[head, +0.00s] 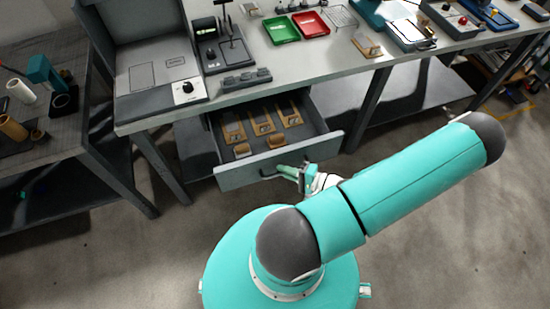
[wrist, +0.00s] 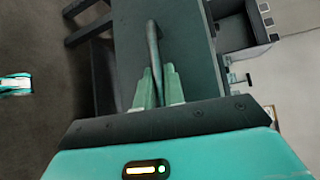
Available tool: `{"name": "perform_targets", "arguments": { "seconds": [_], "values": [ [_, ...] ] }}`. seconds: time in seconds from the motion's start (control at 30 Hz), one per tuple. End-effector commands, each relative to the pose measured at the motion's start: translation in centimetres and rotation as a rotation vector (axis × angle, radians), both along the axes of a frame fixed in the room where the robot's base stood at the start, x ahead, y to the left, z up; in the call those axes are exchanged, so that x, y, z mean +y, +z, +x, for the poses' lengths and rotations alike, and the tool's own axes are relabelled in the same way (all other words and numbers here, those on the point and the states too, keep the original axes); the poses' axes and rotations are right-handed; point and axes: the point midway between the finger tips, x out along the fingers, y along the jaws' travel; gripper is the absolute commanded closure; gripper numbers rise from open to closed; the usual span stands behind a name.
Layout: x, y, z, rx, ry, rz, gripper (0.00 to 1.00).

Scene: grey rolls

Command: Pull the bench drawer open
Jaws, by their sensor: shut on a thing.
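The bench drawer (head: 236,176) stands pulled out from under the bench top in the head view, with its inside showing. Several tan and brown pieces (head: 262,124) lie in it. The dark bar handle (head: 267,177) is on the drawer's front face. My gripper (head: 301,175) is at that handle, in front of the drawer. In the wrist view my gripper's green fingers (wrist: 159,88) are shut on the handle (wrist: 153,45), one finger on each side. The part of the handle between the fingers is partly hidden.
The bench top (head: 290,75) above holds a green tray (head: 281,30), a red tray (head: 310,24) and several devices. A bench leg (head: 367,110) stands right of the drawer. A second table (head: 65,120) is at left. The floor (head: 120,255) at lower left is clear.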

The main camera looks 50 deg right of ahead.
Motion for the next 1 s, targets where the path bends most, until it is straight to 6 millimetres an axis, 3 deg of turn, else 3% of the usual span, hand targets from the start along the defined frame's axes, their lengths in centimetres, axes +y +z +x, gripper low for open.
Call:
{"name": "perform_targets", "arguments": {
  "seconds": [0.3,0.83,0.9,0.97,1.0],
  "values": [
    [2.5,0.2,-3.9,-0.005,0.003,0.002,1.0],
    [3.4,0.1,-4.9,-0.006,0.003,-0.001,1.0],
    [3.4,0.1,-4.9,-0.005,0.003,-0.001,0.79],
    [3.5,0.1,-4.9,-0.005,0.003,-0.001,0.68],
    [3.5,0.1,-4.9,-0.005,0.003,-0.001,0.68]
  ]
}}
